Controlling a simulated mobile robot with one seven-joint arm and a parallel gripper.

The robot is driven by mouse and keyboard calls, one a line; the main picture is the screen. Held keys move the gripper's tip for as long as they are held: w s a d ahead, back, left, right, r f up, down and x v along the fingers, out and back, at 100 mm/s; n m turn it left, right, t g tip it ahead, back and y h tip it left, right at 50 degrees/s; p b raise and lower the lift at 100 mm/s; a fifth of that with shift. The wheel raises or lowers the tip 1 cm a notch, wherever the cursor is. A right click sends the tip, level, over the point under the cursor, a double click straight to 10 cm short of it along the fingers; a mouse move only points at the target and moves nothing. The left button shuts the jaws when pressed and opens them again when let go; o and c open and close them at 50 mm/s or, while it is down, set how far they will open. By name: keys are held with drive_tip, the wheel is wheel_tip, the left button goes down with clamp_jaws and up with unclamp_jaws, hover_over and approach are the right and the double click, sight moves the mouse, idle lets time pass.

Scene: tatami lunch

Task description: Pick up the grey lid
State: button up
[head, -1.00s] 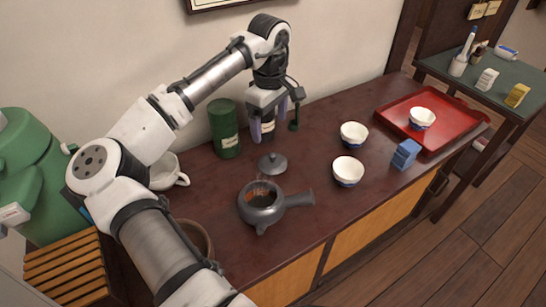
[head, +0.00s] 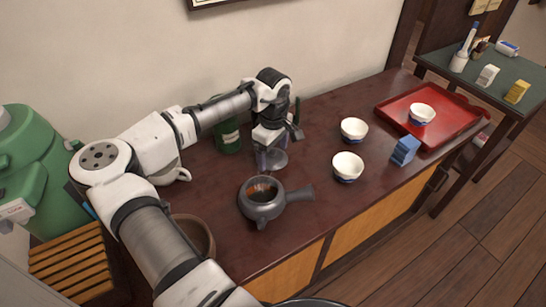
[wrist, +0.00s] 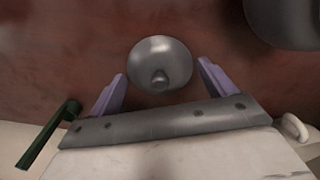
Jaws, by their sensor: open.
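The grey lid (head: 281,159) is a round, shiny disc with a small knob, lying on the dark red-brown counter behind the grey teapot (head: 262,199). In the head view my gripper partly covers it. My gripper (head: 268,160) points down over the lid, with its pale purple fingers spread. In the wrist view the lid (wrist: 160,55) sits centred between and just beyond the fingertips of my gripper (wrist: 162,70), with a gap on each side. My gripper is open and empty. How far the fingertips are above the counter is hard to tell.
The teapot, lidless with its handle to the right, stands close in front. A green canister (head: 228,139) and a white cup (head: 168,172) stand to the left. Two white bowls (head: 353,131) (head: 347,167), a blue block (head: 404,151) and a red tray (head: 458,128) are to the right.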

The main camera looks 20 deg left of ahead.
drive_tip(key=shift+c, duration=0.4)
drive_tip(key=c, duration=1.2)
drive_tip(key=shift+s, duration=0.15)
drive_tip(key=shift+c, duration=1.2)
drive_tip(key=shift+f, duration=0.1)
